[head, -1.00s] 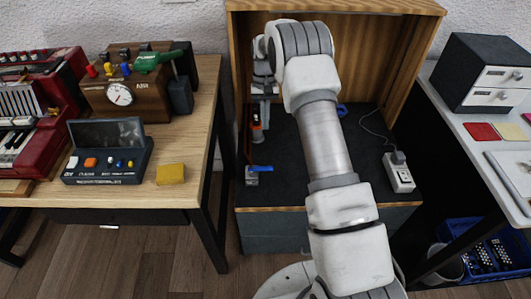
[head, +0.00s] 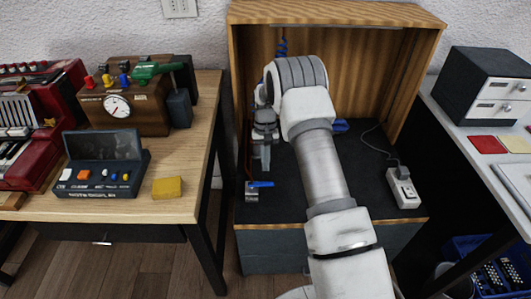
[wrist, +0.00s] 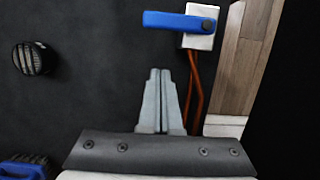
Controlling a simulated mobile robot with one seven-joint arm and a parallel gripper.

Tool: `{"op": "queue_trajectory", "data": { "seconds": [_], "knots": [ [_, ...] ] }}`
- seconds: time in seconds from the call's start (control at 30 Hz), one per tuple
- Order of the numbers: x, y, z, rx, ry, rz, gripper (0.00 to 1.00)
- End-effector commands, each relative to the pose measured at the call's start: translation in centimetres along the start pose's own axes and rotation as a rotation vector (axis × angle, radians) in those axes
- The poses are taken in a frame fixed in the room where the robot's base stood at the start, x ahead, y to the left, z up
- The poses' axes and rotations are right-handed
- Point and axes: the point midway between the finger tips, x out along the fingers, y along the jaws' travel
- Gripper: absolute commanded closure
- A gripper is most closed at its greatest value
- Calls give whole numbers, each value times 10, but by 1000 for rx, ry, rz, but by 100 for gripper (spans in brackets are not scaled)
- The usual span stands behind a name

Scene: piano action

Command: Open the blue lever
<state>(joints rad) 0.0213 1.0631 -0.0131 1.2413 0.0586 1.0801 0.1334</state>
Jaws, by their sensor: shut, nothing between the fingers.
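The blue lever (head: 261,184) sits on a small pale valve body (head: 251,193) at the front left of the dark bench surface. In the wrist view the lever (wrist: 180,22) lies across the top, its bar reaching left from the pivot on the white body (wrist: 200,38). My gripper (head: 265,165) points down behind the lever in the head view. In the wrist view my gripper (wrist: 157,72) has its fingers together with nothing between them. The fingertips appear apart from the lever.
Orange-red tubes (wrist: 194,90) run from the valve beside my fingers. A round black item (wrist: 30,58) and a blue brush (wrist: 25,167) lie on the dark surface. A power strip (head: 403,188) stands right. Wooden cabinet walls (head: 340,60) enclose the back and sides.

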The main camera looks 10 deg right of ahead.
Motion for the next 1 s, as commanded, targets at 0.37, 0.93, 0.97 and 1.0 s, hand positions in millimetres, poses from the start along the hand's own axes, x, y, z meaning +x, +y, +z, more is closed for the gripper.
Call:
{"op": "queue_trajectory", "data": {
  "seconds": [0.37, 0.93, 0.97, 1.0],
  "knots": [
    [5, 0, 33, 0, 1, -1, 100],
    [6, 0, 39, 4, 0, -1, 100],
    [6, 0, 39, 7, 0, -2, 100],
    [6, 0, 39, 13, 0, -3, 100]
  ]
}}
